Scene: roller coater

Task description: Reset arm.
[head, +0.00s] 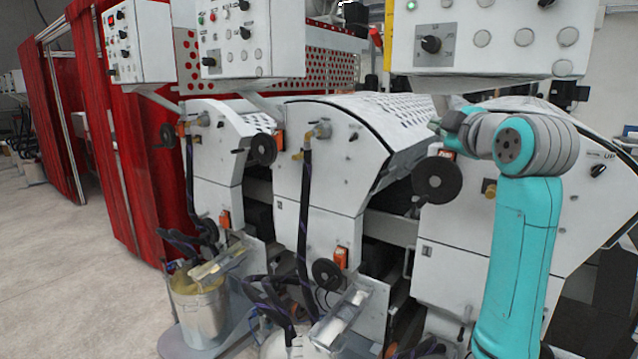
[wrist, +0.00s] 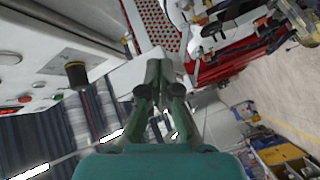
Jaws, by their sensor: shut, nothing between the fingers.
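My arm, turquoise with grey joints, rises at the right of the head view in front of the white roller coater (head: 330,150). In the wrist view my gripper (wrist: 157,66) is shut and empty, its two green fingers close together. In the head view the gripper (head: 436,125) shows only in small part, beside the arm's grey joints and near the coater's upper hood. I cannot tell there whether it touches anything.
White control boxes (head: 490,38) with knobs hang above the coater, close over my arm. A black handwheel (head: 437,180) sticks out just below the gripper. Red curtains (head: 110,130) stand at the left. A metal bucket (head: 202,315) stands low in front.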

